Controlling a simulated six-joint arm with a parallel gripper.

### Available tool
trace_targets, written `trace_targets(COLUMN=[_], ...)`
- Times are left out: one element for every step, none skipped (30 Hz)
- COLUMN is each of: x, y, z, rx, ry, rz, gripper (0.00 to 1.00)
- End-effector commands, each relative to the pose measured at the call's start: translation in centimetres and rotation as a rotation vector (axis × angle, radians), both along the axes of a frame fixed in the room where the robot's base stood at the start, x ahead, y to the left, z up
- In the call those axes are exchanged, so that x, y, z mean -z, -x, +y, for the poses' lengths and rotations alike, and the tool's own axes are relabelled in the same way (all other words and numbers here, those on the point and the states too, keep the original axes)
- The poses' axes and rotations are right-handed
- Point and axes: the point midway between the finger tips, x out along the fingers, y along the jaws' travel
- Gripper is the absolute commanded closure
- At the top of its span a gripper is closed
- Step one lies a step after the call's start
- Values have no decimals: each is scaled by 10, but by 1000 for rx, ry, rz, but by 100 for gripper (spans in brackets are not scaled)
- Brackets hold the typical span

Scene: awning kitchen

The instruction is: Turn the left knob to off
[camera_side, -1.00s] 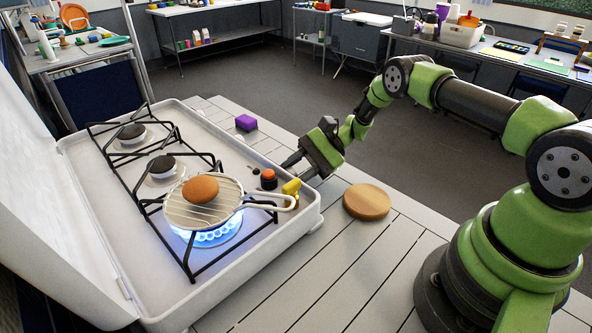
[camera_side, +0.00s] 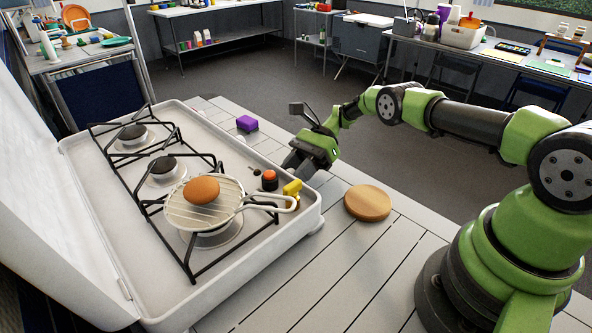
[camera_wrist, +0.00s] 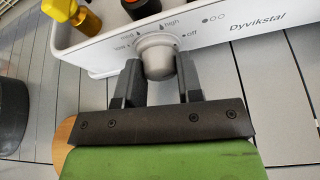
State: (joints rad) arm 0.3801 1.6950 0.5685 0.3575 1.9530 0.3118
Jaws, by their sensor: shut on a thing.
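My gripper (camera_wrist: 161,82) is shut on the knob, one dark finger on each side. In the side view my gripper (camera_side: 290,163) is at the stove's front edge, and the knob is hidden there. I cannot make out the knob's pointer. The near burner (camera_side: 212,237), under the pan (camera_side: 180,218), shows no flame.
A brown egg-like item (camera_side: 202,189) lies on the pan. A wooden disc (camera_side: 367,202) and a purple block (camera_side: 247,123) lie on the table.

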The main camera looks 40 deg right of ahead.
Motion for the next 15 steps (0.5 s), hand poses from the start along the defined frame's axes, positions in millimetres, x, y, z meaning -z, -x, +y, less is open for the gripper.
trace_targets(x=[1, 1, 1, 1, 1, 1, 1, 1, 1, 1, 0, 0, 0, 0, 0], y=[0, 0, 0, 0, 0, 0, 0, 0, 0, 0, 0, 0, 0, 0, 0], z=[-1, -1, -1, -1, -1, -1, -1, -1, -1, -1, -1, -1, -1, -1, -1], rx=[2, 1, 2, 2, 2, 2, 2, 1, 1, 2, 2, 1, 1, 1, 1], ry=[2, 4, 2, 2, 2, 2, 3, 3, 3, 3, 3, 3, 3, 3, 3], rz=[13, 19, 28, 33, 37, 42, 45, 46, 49, 49, 50, 51, 51, 51, 51], gripper=[90, 90, 90, 90, 90, 90, 90, 90, 90, 90, 90, 90, 90, 90, 90])
